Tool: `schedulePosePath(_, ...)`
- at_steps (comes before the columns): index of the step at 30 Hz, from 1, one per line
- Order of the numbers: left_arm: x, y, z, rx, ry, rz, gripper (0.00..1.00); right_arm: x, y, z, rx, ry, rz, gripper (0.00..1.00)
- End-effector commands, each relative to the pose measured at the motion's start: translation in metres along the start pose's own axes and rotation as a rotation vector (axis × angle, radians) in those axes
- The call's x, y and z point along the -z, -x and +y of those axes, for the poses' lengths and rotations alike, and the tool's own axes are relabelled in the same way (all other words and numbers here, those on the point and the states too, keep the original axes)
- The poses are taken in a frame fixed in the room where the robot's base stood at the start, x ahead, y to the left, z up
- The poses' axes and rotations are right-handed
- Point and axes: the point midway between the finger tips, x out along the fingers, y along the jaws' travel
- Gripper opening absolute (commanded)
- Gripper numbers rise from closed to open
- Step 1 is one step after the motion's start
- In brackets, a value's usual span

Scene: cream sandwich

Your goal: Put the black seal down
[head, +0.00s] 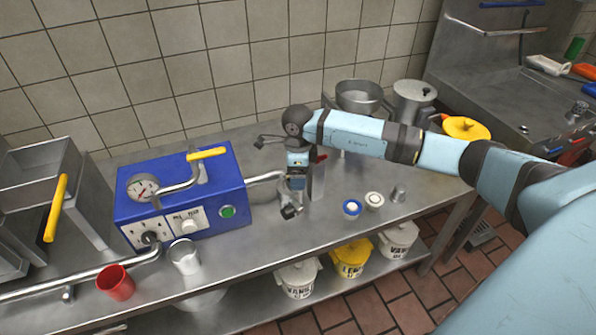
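My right gripper (291,211) comes in from the right and hangs pointing down over the steel counter (325,235), just right of the blue machine (215,180). A small dark shape shows at its fingertips. I cannot tell whether this is the black seal or the fingers themselves, nor whether the fingers are open or shut. No black seal can be made out clearly elsewhere. My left gripper is not in view.
A blue-rimmed cup (352,208), a white cup (374,200) and a small metal cup (399,194) stand right of the gripper. A metal beaker (184,257) and a red cup (116,283) stand front left. Pots (413,102) stand behind. The counter's front middle is clear.

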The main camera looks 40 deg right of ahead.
Motion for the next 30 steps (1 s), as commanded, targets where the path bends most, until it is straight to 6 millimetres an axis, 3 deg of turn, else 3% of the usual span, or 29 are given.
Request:
schedulePosePath(11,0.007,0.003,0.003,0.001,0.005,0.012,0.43,0.000,0.013,-0.001,0.002,0.001,-0.002,0.80)
schedulePosePath(24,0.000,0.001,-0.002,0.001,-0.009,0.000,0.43,-0.002,0.111,-0.005,0.003,0.001,-0.003,0.80)
schedulePosePath(30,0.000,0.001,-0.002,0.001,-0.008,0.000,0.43,-0.001,0.137,-0.005,0.001,0.000,-0.001,0.80)
